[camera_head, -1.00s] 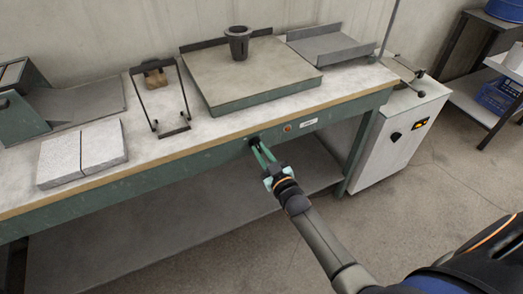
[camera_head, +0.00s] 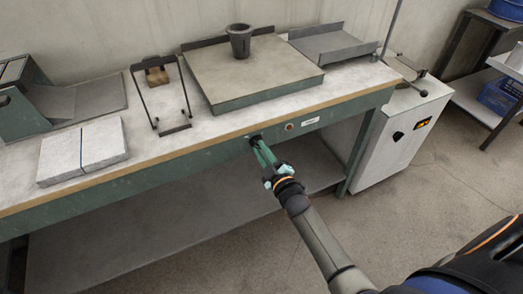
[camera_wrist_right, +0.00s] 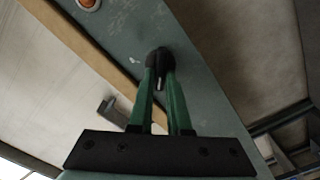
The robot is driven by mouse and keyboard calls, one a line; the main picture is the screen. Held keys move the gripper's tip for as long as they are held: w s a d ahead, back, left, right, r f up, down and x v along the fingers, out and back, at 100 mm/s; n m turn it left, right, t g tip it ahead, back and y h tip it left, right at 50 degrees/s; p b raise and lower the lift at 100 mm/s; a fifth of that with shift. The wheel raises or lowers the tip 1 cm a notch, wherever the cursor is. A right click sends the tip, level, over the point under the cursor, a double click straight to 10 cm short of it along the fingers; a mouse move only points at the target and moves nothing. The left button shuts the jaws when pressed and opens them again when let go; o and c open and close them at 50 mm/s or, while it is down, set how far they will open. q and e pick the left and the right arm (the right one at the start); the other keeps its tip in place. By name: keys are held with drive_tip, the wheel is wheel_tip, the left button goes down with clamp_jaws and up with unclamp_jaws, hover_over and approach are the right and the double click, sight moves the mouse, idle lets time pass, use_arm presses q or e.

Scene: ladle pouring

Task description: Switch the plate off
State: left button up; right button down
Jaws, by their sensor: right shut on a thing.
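The plate (camera_head: 270,98) is a thick grey slab with a green edge on the bench top, with a dark crucible (camera_head: 239,42) standing on it. A black knob (camera_head: 253,136) sits on the green front rail of the bench below the plate. My right gripper (camera_head: 258,146) reaches up to it. In the right wrist view the right gripper (camera_wrist_right: 160,72) has its green fingers shut on the black knob (camera_wrist_right: 160,57), which has a light mark. An orange-red indicator (camera_head: 289,127) is right of the knob; it also shows in the wrist view (camera_wrist_right: 88,3). My left gripper is not in view.
A white label (camera_head: 310,121) is beside the indicator. A wire stand (camera_head: 160,98), a pale slab (camera_head: 83,151) and a grey tray (camera_head: 331,45) are on the bench. A white cabinet (camera_head: 395,140) stands at the right. The floor in front is clear.

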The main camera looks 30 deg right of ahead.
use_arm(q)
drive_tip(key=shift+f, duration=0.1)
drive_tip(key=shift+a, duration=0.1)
use_arm(e)
drive_tip(key=c, duration=0.9)
unclamp_jaws()
drive_tip(key=shift+o, duration=0.2)
use_arm(q)
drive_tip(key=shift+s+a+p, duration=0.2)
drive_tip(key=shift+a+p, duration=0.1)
drive_tip(key=shift+p, duration=0.15)
use_arm(e)
drive_tip(key=s, duration=1.2)
drive_tip(key=shift+s, duration=0.3)
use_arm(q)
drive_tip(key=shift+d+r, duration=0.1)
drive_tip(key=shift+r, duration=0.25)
